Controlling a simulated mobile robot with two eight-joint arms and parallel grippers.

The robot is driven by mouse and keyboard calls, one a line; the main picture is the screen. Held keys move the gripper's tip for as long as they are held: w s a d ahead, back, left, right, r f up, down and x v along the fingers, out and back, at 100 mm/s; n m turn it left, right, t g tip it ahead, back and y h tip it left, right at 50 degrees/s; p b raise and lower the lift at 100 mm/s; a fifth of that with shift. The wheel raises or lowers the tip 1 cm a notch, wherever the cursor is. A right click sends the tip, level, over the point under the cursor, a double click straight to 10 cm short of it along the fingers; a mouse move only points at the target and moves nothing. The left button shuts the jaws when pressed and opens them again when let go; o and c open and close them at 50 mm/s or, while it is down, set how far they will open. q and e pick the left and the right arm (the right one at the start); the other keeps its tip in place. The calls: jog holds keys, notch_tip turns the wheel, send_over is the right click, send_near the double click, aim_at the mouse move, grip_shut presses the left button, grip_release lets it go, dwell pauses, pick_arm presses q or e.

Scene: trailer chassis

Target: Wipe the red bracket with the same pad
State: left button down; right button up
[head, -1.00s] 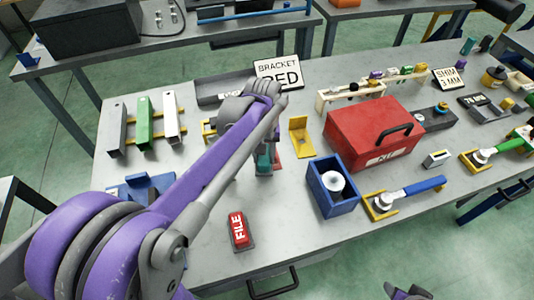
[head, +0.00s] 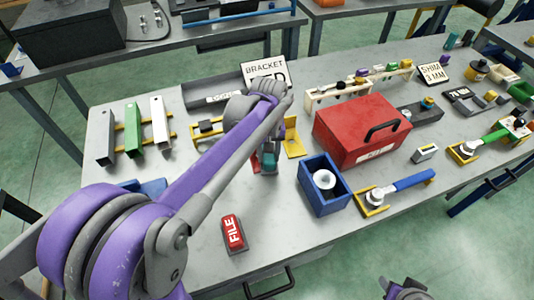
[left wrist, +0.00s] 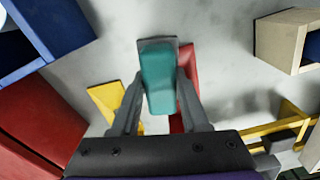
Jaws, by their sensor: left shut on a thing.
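My left gripper (head: 268,157) is shut on a teal pad with a grey edge (left wrist: 158,78). It holds the pad low over the bench. The red bracket (left wrist: 189,66) shows just right of the pad in the left wrist view, and partly behind a finger. In the head view only a sliver of the red bracket (head: 255,164) shows left of the pad. The pad and fingers hide the rest, and I cannot tell whether they touch. A purple and grey part of my right arm (head: 405,289) shows at the bottom edge; its fingers are unclear.
A yellow bracket (head: 293,138) stands close to the right of the pad. A blue box (head: 325,186), a red toolbox (head: 360,130) and a red FILE block (head: 233,233) are around it. A BRACKET RED sign (head: 263,72) stands behind. Bench between FILE block and blue box is clear.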

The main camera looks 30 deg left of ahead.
pick_arm(q)
jog(key=shift+r+p, duration=1.55)
jog(key=shift+r, duration=1.3)
pick_arm(e)
jog(key=r, duration=0.2)
jog(key=w+r, duration=0.1)
jog(key=r, duration=0.1)
jog(key=shift+w+r, duration=0.1)
jog(key=shift+w, duration=0.1)
pick_arm(q)
jog(key=shift+a+r, duration=0.1)
pick_arm(e)
jog(key=shift+r, duration=0.1)
pick_arm(q)
jog(key=shift+r+p, duration=0.4)
jog(key=shift+r, duration=0.3)
jog(key=shift+s+d+r+p, duration=0.1)
jog(key=shift+r+p, duration=0.15)
jog(key=shift+r, duration=0.2)
jog(key=shift+s+d+r+p, duration=0.1)
jog(key=shift+r+p, duration=0.1)
jog(key=shift+r, duration=0.25)
pick_arm(e)
jog(key=shift+w+d+r+t, duration=0.1)
jog(key=shift+r+t, duration=0.05)
jog(key=shift+r, duration=0.4)
jog(key=shift+w+d+r+t, duration=0.1)
jog(key=shift+r+t, duration=0.05)
jog(key=shift+r, duration=0.4)
